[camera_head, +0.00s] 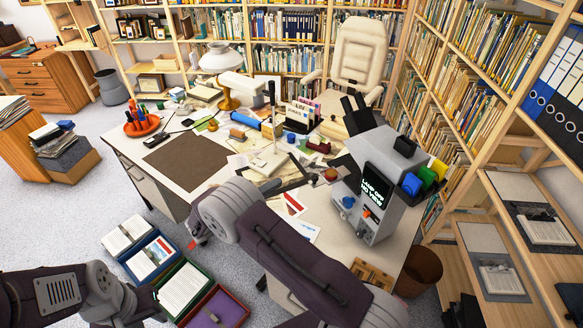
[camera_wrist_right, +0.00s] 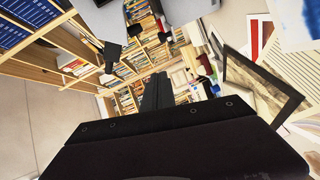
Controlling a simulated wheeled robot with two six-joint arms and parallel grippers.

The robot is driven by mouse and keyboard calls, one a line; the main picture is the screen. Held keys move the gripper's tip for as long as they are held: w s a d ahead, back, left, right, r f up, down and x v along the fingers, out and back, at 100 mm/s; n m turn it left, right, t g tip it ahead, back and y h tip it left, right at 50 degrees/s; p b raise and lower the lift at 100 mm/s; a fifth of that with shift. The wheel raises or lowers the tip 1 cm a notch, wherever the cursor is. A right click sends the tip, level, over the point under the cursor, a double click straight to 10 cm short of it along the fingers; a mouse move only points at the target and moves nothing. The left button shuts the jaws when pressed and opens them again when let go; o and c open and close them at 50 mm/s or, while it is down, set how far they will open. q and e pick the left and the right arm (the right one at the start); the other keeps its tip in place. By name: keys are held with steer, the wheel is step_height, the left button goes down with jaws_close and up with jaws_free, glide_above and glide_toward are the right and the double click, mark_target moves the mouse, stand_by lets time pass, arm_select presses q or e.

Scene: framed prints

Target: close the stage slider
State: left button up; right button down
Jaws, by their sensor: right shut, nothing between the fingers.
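A grey machine (camera_head: 372,205) stands at the right end of the desk. Its dark screen (camera_head: 377,190) reads "LAMP OFF NO VIEW", and its front carries a blue knob (camera_head: 348,202) and a small red control. I cannot pick out the stage slider for certain. My right gripper (camera_wrist_right: 157,92) is shut and empty, its fingers pointing at the shelves in the right wrist view. In the head view my right arm reaches over the desk's front edge, left of the machine. My left arm is at the lower left; its fingers cannot be made out.
A dark-framed print (camera_wrist_right: 264,94) lies close beside my right gripper. The desk (camera_head: 128,148) also holds a lamp (camera_head: 222,62), a brown mat (camera_head: 186,156) and many small items. Open boxes (camera_head: 182,288) stand on the floor. Bookshelves and a cream chair (camera_head: 358,55) close off the back.

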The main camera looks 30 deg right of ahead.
steer(key=d+f+n+p, duration=0.1)
steer(key=d+f+p, duration=0.2)
steer(key=d, duration=0.7)
steer(key=shift+w+d+f+t+p, duration=0.3)
steer(key=shift+w+d+t+p, duration=0.1)
steer(key=shift+p, duration=0.5)
steer(key=shift+a, duration=0.1)
